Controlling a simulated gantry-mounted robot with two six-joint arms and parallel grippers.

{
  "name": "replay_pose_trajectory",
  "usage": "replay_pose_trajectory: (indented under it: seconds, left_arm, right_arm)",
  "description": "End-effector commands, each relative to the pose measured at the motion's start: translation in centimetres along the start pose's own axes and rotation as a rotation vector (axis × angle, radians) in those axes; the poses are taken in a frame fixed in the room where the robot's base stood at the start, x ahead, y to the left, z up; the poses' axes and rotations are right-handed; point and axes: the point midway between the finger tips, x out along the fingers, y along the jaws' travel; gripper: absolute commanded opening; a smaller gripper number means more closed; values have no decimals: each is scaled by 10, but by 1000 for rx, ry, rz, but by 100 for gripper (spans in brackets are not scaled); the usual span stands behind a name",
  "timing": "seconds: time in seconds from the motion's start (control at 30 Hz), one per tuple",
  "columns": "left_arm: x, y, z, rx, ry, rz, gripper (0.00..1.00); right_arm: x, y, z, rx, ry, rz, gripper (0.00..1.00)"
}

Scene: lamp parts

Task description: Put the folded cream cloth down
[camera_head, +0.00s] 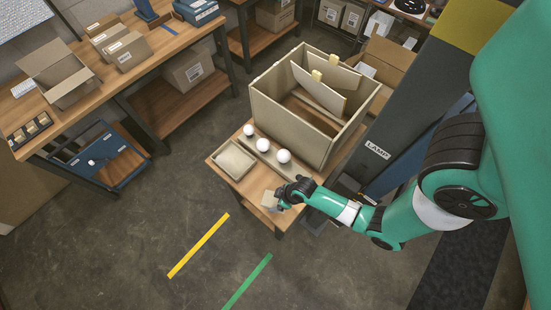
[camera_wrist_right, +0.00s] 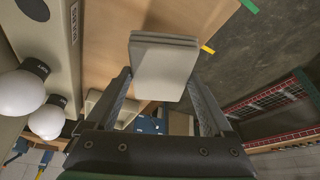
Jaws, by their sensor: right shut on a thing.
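The folded cream cloth (camera_head: 269,199) is at the front edge of the small wooden table (camera_head: 222,178) in the head view. It also shows in the right wrist view (camera_wrist_right: 163,62) as a thin layered square between the fingers. My right gripper (camera_head: 280,201) is shut on it; the fingers (camera_wrist_right: 160,82) lie on either side of the cloth. Whether the cloth touches the table top is hard to tell. My left gripper is out of view.
A shallow cream tray (camera_head: 220,165) lies on the table's left part. Several white bulbs (camera_head: 283,156) stand in a row on a strip behind the cloth. A large open box (camera_head: 290,128) with dividers fills the back of the table.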

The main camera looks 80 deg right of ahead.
Motion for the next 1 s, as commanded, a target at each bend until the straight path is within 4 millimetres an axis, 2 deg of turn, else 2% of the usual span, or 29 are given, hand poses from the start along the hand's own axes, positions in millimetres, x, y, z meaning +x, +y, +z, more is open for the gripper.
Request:
replay_pose_trajectory:
  seconds: [0.03, 0.23, 0.47, 0.83, 0.87, 0.9, 1.0]
  left_arm:
    - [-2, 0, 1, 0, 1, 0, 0]
    - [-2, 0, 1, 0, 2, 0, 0]
    - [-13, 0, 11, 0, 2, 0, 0]
    - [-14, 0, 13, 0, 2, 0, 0]
    - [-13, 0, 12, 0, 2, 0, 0]
    - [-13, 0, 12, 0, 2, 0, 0]
    - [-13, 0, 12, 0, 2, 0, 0]
  right_arm:
    - [6, 3, 0, 2, 0, 0, 42]
    - [12, 8, -1, -1, 0, 0, 42]
    - [44, 10, 11, -2, -2, -1, 42]
    - [47, 10, 12, -2, 0, 0, 42]
    - [46, 10, 11, -2, 0, 0, 92]
    - [46, 10, 11, -2, 0, 0, 99]
    - [46, 10, 11, -2, 0, 0, 100]
